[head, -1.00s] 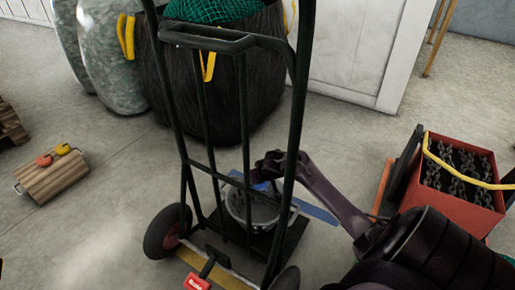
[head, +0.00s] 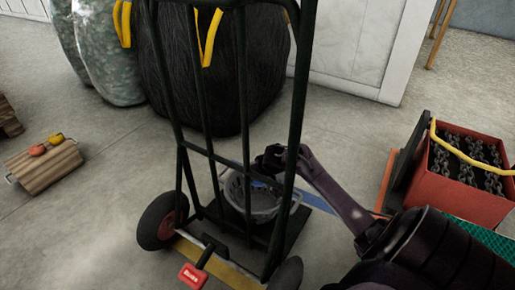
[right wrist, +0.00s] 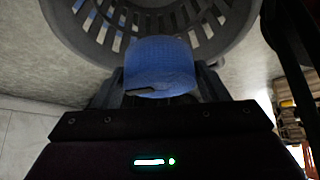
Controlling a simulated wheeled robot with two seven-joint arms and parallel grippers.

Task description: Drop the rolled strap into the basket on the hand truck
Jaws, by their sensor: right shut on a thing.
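The hand truck (head: 298,110) stands upright with its dark frame between me and the basket. The grey slatted basket (head: 262,208) sits on its toe plate. My right gripper (head: 270,163) is over the basket's rim area, behind the frame bars. In the right wrist view my right gripper (right wrist: 160,85) is shut on the blue rolled strap (right wrist: 160,66), with the basket (right wrist: 105,32) just beyond it. In the head view the strap is mostly hidden by the gripper and bars. My left gripper is not in view.
A red crate of chains (head: 462,180) with a yellow strap stands at the right. A large dark net bag (head: 215,70) stands behind the truck. A wooden block with floats (head: 45,168) lies at the left. The floor between is clear.

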